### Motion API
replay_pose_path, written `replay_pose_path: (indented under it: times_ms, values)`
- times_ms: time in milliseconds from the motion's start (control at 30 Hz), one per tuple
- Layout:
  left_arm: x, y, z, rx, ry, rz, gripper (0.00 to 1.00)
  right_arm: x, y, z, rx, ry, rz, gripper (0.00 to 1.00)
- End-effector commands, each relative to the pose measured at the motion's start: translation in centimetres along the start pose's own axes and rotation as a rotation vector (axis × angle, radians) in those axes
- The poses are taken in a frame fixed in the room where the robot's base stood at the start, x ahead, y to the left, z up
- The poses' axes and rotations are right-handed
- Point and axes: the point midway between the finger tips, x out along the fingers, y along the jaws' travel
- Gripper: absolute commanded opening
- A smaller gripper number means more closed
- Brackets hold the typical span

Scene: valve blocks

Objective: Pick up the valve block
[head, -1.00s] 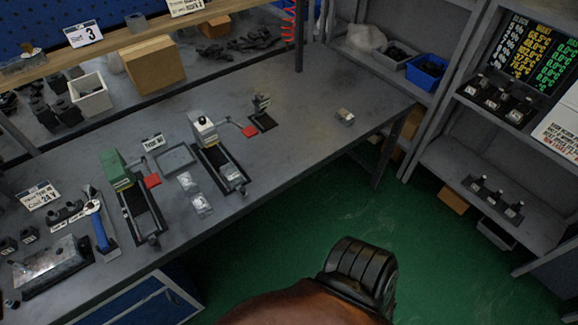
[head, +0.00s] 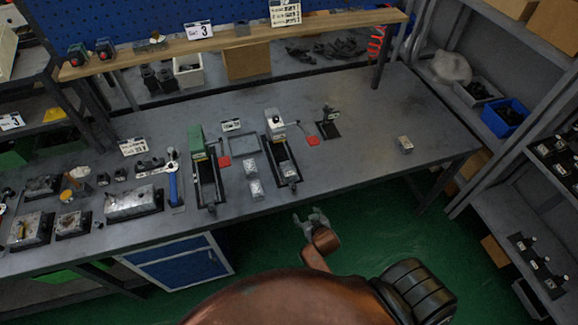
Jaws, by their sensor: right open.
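Several small metal blocks on the grey workbench (head: 350,110) could be the valve block; I cannot tell which. One silver block (head: 405,144) lies alone near the bench's right end. Two more pale blocks, a rear one (head: 251,168) and a front one (head: 257,190), lie between two black fixtures. My right gripper (head: 311,219) is open and empty, off the bench's front edge and over the green floor. It is apart from all the blocks. My left gripper is out of view.
A fixture with a green top (head: 197,140) and one with a white top (head: 275,125) stand mid-bench, with red-tipped levers. A small black stand (head: 328,126) is right of them. Metal plates and a blue-handled tool (head: 173,184) crowd the left. The bench's right part is mostly clear.

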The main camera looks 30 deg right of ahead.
Motion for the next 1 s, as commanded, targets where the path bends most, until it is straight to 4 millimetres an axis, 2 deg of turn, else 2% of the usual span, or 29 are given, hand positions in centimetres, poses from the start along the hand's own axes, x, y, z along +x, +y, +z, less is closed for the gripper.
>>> replay_pose_path:
  times_ms: [33,100,200,300,500,767,1000]
  values:
    - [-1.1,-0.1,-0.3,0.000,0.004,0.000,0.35,-1.7,0.5,-3.4,0.018,0.044,0.012,0.56]
    - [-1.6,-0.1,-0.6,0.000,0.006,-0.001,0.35,-2.7,0.8,-6.8,0.042,0.106,0.023,0.56]
    - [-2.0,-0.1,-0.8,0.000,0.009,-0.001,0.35,-3.0,0.3,-11.0,0.071,0.208,0.022,0.56]
    - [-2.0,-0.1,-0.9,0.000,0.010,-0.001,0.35,-2.6,-0.4,-13.3,0.085,0.278,0.012,0.56]
    - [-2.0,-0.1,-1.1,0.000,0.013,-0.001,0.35,-1.6,-1.1,-15.3,0.091,0.335,-0.002,0.56]
    - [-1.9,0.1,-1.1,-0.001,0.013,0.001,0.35,1.0,-1.1,-16.1,0.092,0.335,-0.002,0.56]
    - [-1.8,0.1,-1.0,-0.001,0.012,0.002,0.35,4.3,-1.0,-16.8,0.090,0.333,-0.002,0.56]
